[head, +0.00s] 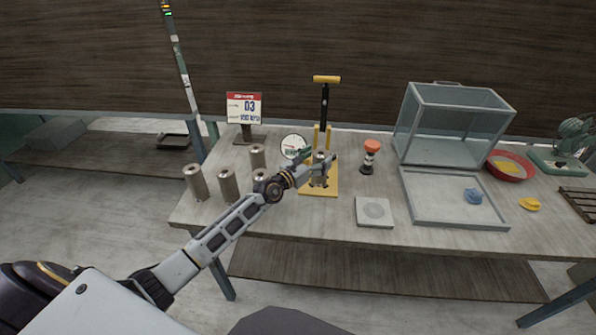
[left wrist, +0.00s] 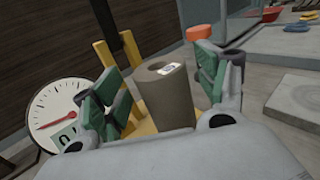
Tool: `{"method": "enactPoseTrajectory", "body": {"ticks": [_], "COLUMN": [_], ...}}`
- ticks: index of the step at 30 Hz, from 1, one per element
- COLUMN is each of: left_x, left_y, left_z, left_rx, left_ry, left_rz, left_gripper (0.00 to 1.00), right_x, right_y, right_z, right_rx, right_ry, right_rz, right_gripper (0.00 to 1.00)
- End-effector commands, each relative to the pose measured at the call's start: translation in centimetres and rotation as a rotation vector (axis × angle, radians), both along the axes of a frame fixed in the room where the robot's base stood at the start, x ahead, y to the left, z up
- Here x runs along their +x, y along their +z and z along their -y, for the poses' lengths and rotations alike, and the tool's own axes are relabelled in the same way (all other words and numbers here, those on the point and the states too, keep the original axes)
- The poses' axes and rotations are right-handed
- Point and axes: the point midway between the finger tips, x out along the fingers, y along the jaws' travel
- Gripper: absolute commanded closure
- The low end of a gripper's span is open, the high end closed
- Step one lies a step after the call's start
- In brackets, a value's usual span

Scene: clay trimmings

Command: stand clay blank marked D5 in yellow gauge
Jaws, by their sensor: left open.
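The yellow gauge (head: 317,192) stands on the table, with a flat base, upright posts and a black rod with a yellow handle (head: 326,79) above. A grey-brown clay blank with a hole in its top stands upright on the yellow base; it shows in the left wrist view (left wrist: 164,98) with a small white label, too small to read. My left gripper (head: 322,160) is at the gauge. In the left wrist view its open green-padded fingers are on either side of the blank, with a gap visible at each side. My right gripper is out of view.
Several similar blanks (head: 228,187) stand at the table's left end. A round dial (head: 293,146) is behind my gripper. A red-topped stamp (head: 371,150), a grey slab (head: 374,211), a tray (head: 455,215) and a clear box (head: 455,120) stand to the right.

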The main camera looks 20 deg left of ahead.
Motion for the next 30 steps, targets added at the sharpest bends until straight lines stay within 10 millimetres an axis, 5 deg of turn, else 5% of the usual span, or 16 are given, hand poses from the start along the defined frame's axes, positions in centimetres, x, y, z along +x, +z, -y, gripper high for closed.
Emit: {"method": "enactPoseTrajectory", "body": {"ticks": [30], "left_x": [-7.6], "left_y": [-0.1], "left_z": [-3.0], "left_rx": [0.001], "left_ry": [0.000], "left_rz": [-0.002], "left_gripper": [0.27], "right_x": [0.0], "right_y": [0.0], "right_z": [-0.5], "right_rx": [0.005], "right_ry": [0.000], "right_rz": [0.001], "right_gripper": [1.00]}}
